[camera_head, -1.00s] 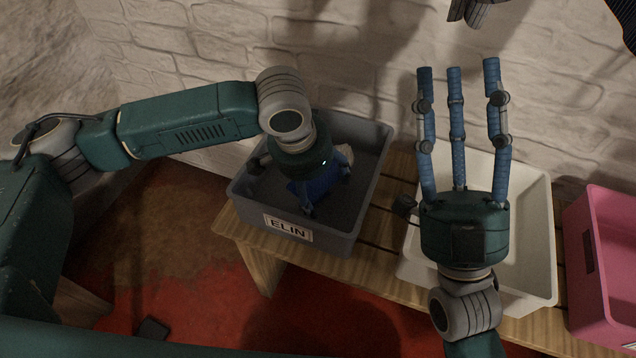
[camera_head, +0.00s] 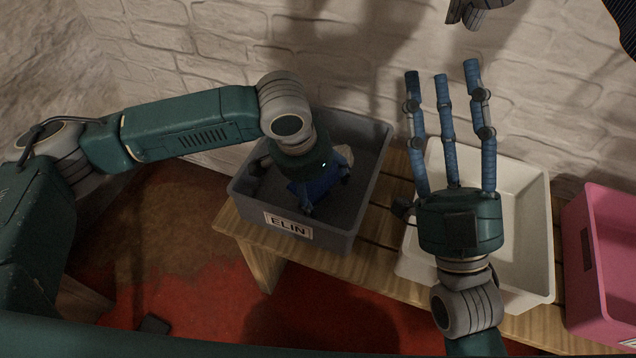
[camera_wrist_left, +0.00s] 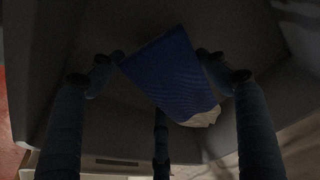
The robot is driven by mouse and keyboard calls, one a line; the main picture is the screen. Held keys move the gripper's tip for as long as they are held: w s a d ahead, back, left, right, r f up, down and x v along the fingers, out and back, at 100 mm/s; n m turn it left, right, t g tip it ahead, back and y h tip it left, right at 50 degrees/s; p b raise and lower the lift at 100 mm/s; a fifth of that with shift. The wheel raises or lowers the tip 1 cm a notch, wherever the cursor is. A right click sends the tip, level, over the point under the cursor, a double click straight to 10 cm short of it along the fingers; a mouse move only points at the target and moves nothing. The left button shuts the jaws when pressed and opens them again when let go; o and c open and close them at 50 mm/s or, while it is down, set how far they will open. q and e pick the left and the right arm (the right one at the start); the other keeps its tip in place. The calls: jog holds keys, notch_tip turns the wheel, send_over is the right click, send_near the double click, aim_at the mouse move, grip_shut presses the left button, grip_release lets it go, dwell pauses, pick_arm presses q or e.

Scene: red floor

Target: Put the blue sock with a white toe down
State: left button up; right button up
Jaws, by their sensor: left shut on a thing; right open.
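The blue sock (camera_head: 318,188) is inside the grey bin labelled ELIN (camera_head: 344,240), under my left gripper (camera_head: 322,192). In the left wrist view the sock (camera_wrist_left: 172,75) shows as a blue piece with a whitish toe (camera_wrist_left: 203,118) at its lower right. My left gripper is shut on the sock, with its fingers on both sides of it, low within the bin walls. The gripper and wrist hide part of the sock in the head view. My right gripper (camera_head: 441,75) is open and empty, fingers pointing up in front of the white bin (camera_head: 540,235).
The bins stand on a slatted wooden bench (camera_head: 262,245) against a white brick wall. A pink bin (camera_head: 600,255) stands at the right. A small dark object (camera_head: 154,325) lies on the red floor.

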pick_arm(q)
jog(key=o, duration=1.1)
jog(key=shift+o, duration=0.2)
pick_arm(e)
jog(key=shift+w+f, duration=0.15)
jog(key=shift+f, duration=0.1)
